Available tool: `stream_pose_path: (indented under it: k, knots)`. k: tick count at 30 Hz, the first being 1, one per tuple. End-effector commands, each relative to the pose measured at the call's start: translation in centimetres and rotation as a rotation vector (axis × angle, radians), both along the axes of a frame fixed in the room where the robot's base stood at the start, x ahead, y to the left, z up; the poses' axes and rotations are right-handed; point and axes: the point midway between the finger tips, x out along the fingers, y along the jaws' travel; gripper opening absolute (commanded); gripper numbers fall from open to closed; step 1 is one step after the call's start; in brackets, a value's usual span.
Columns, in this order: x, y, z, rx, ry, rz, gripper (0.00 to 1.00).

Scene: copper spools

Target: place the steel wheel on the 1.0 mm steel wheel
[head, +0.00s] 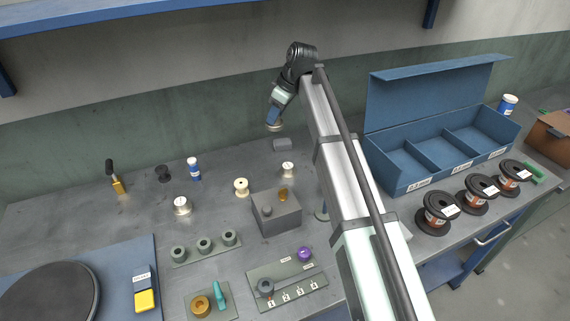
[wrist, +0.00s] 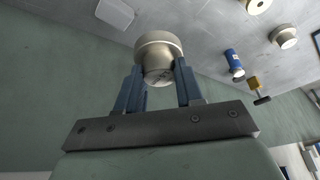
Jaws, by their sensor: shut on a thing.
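My gripper (head: 275,116) is raised at the back of the bench, close to the wall. In the wrist view my gripper (wrist: 159,88) has its blue fingers shut on a silvery steel wheel (wrist: 158,47), which also shows small in the head view (head: 274,127). The held wheel is clear of the bench. Two silvery wheels stand on the bench, one at left (head: 182,206) and one nearer the middle (head: 288,170). The left one also shows in the wrist view (wrist: 284,37). Their size labels are too small to read, so I cannot tell which is 1.0 mm.
A cream spool (head: 241,187) stands between the silvery wheels. A grey block (head: 282,145) lies below my gripper. A blue open bin (head: 400,187) and copper spools (head: 438,211) are right.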

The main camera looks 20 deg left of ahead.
Motion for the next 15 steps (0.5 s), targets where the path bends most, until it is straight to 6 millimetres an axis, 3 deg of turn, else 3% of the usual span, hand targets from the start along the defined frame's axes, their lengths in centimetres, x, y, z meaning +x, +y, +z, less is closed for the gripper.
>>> stream_pose_path:
  k: [1,4,9,15]
  knots:
    - [-0.5,-2.1,0.4,0.002,-0.001,-0.016,0.01]
    - [-1.7,-4.8,1.0,0.001,0.000,-0.025,0.01]
    - [-4.2,-6.1,0.7,0.001,0.000,0.007,0.01]
    - [-5.2,-6.6,0.0,0.000,0.001,0.046,0.01]
